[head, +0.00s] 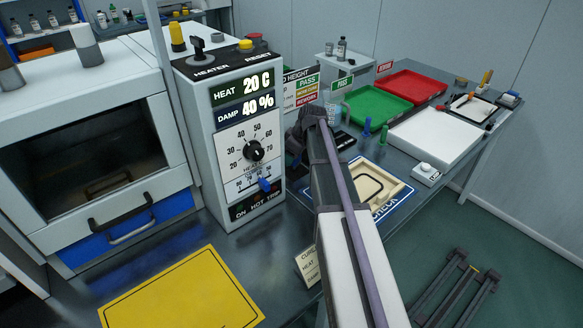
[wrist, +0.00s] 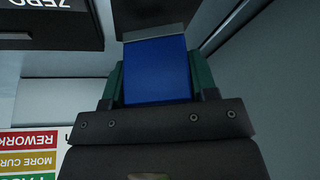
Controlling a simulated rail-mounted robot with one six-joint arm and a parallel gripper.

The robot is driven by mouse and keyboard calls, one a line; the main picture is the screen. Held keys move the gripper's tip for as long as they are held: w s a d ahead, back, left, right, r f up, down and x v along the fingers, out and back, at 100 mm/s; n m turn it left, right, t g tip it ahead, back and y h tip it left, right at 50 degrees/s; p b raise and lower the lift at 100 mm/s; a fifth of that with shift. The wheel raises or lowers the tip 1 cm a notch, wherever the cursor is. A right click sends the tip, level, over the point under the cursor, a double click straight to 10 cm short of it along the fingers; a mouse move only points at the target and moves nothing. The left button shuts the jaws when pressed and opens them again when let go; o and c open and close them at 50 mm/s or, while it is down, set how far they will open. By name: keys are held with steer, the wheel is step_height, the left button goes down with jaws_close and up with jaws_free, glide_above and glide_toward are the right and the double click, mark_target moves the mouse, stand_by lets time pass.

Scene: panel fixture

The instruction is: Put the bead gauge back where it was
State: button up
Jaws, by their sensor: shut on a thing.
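The bead gauge shows in the wrist view as a blue block (wrist: 157,68) with a grey edge and a dark part at its far end. My gripper (wrist: 157,92) is shut on it, with a green finger on each side of the blue block. In the head view my gripper (head: 294,158) is mostly hidden behind my arm, beside the control box and near the bead height sign (head: 301,90). The gauge cannot be made out there. A black box marked ZERO (wrist: 50,22) is at the upper left of the wrist view, apart from the blue block.
The control box (head: 235,140) stands left of my arm. A black flat item (head: 343,140), blue and green pegs (head: 367,127), a tan frame (head: 392,187), a white slab (head: 432,138), a green tray (head: 378,108) and a red tray (head: 411,86) lie to the right.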

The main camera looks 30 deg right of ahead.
step_height(320, 180, down, 3)
steer(key=shift+r+b, duration=0.1)
steer(key=shift+b, duration=0.55)
steer(key=shift+r, duration=0.2)
steer(key=shift+f, duration=0.2)
steer(key=o, duration=1)
steer(key=p+v, duration=1.1)
steer(key=v, duration=0.1)
steer(key=shift+w+r+p, duration=0.1)
steer(key=shift+r+p, duration=0.15)
steer(key=shift+p, duration=0.05)
